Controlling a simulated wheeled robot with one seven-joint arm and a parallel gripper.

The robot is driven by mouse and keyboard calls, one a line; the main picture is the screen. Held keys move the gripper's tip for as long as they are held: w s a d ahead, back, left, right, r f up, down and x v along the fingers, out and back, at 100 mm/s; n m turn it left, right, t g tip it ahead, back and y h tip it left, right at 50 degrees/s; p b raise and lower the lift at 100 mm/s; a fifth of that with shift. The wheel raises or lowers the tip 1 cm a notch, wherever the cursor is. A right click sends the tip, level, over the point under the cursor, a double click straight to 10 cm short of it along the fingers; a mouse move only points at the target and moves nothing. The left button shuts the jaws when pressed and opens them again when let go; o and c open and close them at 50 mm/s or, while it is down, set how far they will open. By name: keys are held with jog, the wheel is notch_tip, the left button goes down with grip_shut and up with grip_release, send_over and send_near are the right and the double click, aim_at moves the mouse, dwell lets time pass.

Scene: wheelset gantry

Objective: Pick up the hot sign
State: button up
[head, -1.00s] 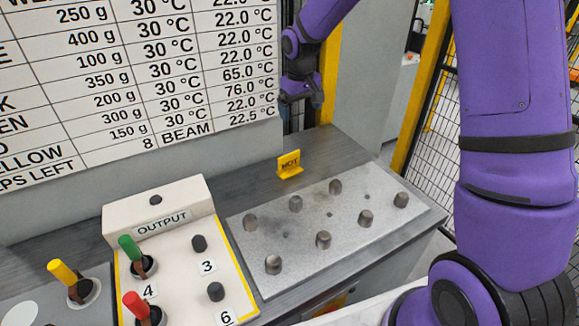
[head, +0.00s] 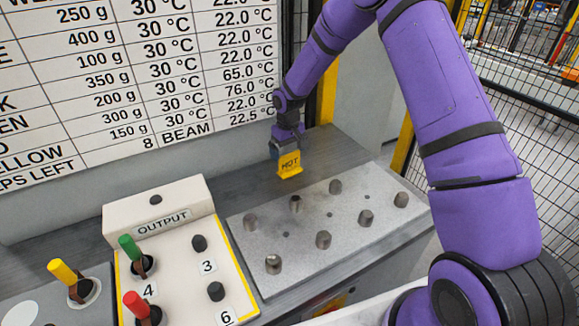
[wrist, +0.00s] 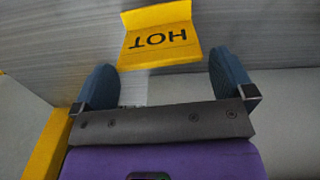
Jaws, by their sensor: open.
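The hot sign (head: 290,165) is a small yellow folded sign with the black word HOT. It stands on the dark grey bench top behind the metal peg plate. My gripper (head: 283,148) is right behind and above it in the head view, pointing down. In the wrist view the sign (wrist: 160,38) appears upside down just beyond the fingertips, roughly centred between them. The two blue-grey fingers of my gripper (wrist: 165,62) are spread wide with nothing held between them. In the head view the sign's upper edge meets the gripper, and contact cannot be told.
The metal plate (head: 311,219) with several upright pegs lies in front of the sign. The OUTPUT box (head: 184,258) with coloured pegs stands to the left. A wall chart (head: 110,100) is behind. A yellow post (head: 327,95) and mesh fence (head: 515,90) bound the right.

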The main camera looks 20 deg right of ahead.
aim_at(289, 169)
jog(key=shift+s+d+f, duration=0.1)
jog(key=shift+f, duration=2.55)
jog(key=c, duration=0.6)
